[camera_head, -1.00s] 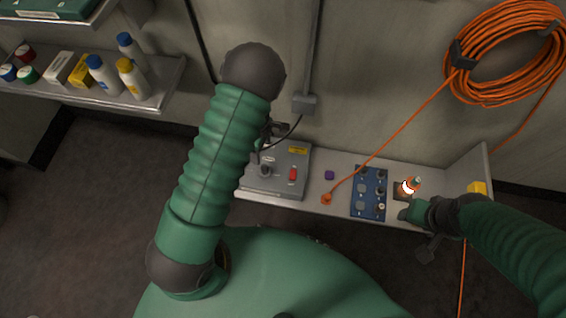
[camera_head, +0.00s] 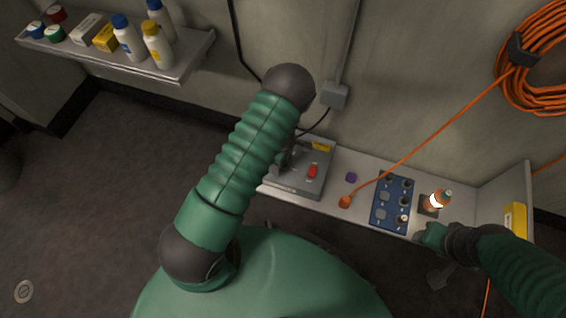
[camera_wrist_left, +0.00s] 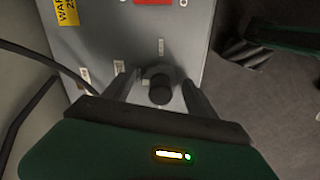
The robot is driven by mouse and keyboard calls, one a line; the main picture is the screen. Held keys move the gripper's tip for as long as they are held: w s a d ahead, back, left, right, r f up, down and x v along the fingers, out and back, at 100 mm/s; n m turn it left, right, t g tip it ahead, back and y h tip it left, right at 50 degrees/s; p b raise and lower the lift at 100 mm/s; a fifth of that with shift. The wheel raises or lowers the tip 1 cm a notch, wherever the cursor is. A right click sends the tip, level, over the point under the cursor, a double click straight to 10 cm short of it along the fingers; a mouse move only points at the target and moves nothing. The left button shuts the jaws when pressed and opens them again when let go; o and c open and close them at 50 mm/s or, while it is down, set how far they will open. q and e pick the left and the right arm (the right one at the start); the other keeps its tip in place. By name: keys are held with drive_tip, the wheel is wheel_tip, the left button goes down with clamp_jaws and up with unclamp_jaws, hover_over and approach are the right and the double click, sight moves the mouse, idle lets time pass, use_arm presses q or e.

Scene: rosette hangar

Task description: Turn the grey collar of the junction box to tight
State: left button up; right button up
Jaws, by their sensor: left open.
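The junction box (camera_head: 314,182) is a flat grey box on the bench, with a red part (camera_head: 312,171) and a yellow label (camera_head: 321,146). My left gripper (camera_head: 283,160) is over its left part, mostly behind my own arm. In the head view the collar is hidden. My right gripper (camera_head: 424,236) is at the bench's front edge, its jaws unclear.
Right of the box are a purple block (camera_head: 351,178), an orange plug (camera_head: 344,202), a blue panel (camera_head: 391,203) with knobs and a glowing orange lamp (camera_head: 439,200). An orange cable runs up to a coil (camera_head: 530,85). A shelf (camera_head: 130,60) holds bottles and boxes.

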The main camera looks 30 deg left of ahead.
use_arm(q)
drive_tip(key=c, duration=1.4)
drive_tip(key=shift+r, duration=0.1)
drive_tip(key=m+p, duration=0.2)
drive_tip(key=m, duration=0.1)
drive_tip(key=shift+r, duration=0.1)
drive_tip(key=m+p, duration=0.3)
drive_tip(key=m, duration=0.2)
drive_tip(key=m+p, duration=0.2)
drive_tip(key=m, duration=0.2)
drive_tip(key=shift+m, duration=0.4)
drive_tip(key=shift+m+p, duration=0.85)
drive_tip(key=shift+m, duration=1.75)
